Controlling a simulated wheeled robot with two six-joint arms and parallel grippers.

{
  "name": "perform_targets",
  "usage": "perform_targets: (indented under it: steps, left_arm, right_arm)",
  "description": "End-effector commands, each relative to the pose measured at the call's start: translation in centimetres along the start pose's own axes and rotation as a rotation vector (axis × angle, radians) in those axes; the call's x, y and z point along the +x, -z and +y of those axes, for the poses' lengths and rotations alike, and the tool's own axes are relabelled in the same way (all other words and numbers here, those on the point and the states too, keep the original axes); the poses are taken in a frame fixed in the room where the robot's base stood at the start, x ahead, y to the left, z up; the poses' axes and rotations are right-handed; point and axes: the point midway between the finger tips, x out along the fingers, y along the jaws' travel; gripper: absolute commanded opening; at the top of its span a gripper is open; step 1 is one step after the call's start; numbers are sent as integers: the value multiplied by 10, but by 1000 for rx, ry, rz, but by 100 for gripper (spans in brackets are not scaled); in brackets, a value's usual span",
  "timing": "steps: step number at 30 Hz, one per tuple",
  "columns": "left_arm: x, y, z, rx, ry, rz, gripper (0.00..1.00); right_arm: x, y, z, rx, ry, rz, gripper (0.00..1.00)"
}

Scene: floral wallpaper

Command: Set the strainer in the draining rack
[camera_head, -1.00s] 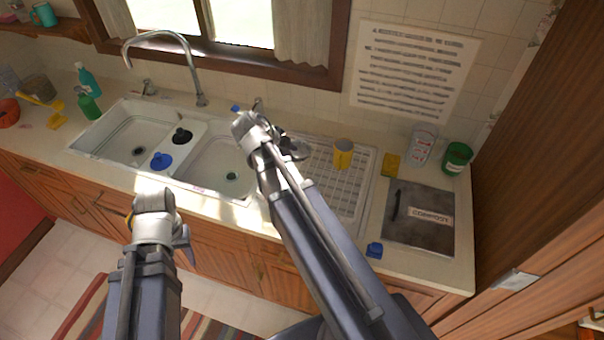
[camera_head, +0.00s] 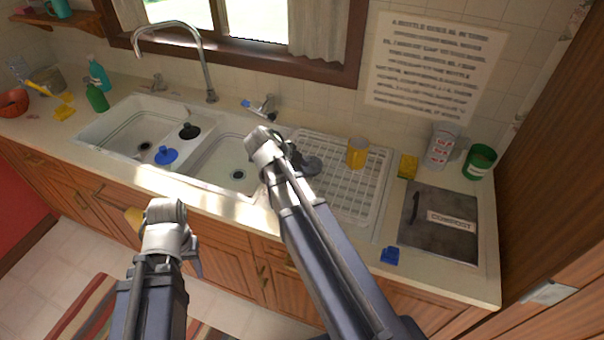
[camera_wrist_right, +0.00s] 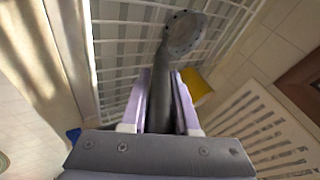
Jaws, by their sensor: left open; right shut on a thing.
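The grey strainer (camera_head: 312,165) has a round, perforated head and a dark handle. In the right wrist view the strainer (camera_wrist_right: 184,34) is held by its handle between the pale fingers of my right gripper (camera_wrist_right: 160,85). Its head is over the left part of the white draining rack (camera_head: 348,205); the rack's grid (camera_wrist_right: 118,60) shows behind it. I cannot tell whether the strainer touches the rack. In the head view my right gripper (camera_head: 284,150) partly hides the handle. My left gripper (camera_head: 190,258) is open, low in front of the cabinets, its fingers mostly hidden.
A yellow cup (camera_head: 357,153) stands on the rack, right of the strainer. A yellow sponge (camera_head: 408,167), a green tin (camera_head: 479,162) and a compost box (camera_head: 440,223) are farther right. The double sink (camera_head: 215,165) and tap (camera_head: 208,75) are left.

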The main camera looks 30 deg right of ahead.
Motion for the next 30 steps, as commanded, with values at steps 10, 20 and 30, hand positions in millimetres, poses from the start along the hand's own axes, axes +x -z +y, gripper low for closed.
perform_targets:
  steps: [10, 20, 30]
  left_arm:
    - [3, 0, 0, 0, 0, 0, 50]
    - [2, 0, 0, 0, 0, 0, 50]
    - [-7, 0, -1, 0, 0, 0, 50]
  right_arm:
    - [2, -1, 2, 0, 0, 0, 0]
    - [2, -1, 1, 0, 0, 0, 59]
    - [-7, 1, -2, -1, 0, 0, 59]
